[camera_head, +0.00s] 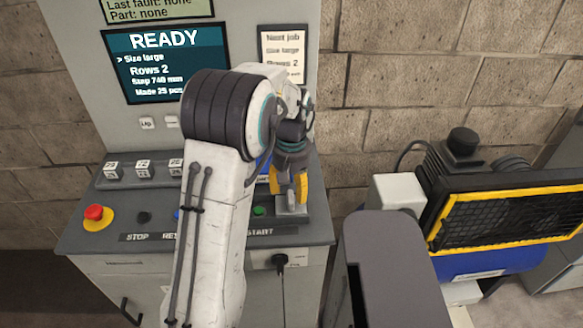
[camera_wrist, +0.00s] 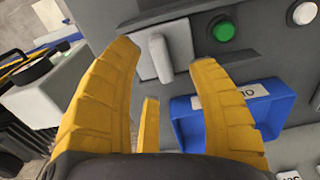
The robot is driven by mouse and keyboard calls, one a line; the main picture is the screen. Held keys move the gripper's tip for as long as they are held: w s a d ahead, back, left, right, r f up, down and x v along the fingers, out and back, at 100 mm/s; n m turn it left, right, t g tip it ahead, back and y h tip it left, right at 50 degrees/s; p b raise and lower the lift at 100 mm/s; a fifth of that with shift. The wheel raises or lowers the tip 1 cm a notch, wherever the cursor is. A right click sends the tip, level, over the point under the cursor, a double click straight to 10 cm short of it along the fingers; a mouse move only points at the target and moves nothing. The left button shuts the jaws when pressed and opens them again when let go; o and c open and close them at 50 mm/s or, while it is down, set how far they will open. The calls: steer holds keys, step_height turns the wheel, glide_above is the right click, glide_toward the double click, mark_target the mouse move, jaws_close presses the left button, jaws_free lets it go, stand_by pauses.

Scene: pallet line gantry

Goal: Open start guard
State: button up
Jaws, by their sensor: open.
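The green start button (camera_head: 259,211) is on the console's sloped panel, by the START label (camera_head: 260,231). In the wrist view the green button (camera_wrist: 224,30) shows uncovered in a black ring. Beside it is a light grey plate with an upright grey handle (camera_wrist: 160,58); I cannot tell if this is the start guard. My gripper (camera_head: 290,188) is over the panel's right end. In the wrist view my gripper (camera_wrist: 166,60) is open, its yellow fingers on either side of the handle. I cannot tell whether they touch it.
A blue tray (camera_wrist: 268,105) with a label lies close to the right finger. A white button (camera_wrist: 303,13) is beyond the green one. A red stop button (camera_head: 95,213) is at the panel's left. The READY screen (camera_head: 166,55) stands behind. A yellow-framed mesh unit (camera_head: 510,216) is right.

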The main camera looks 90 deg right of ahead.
mark_target(292, 196)
step_height(292, 196, up, 8)
stand_by(0.4)
stand_by(0.8)
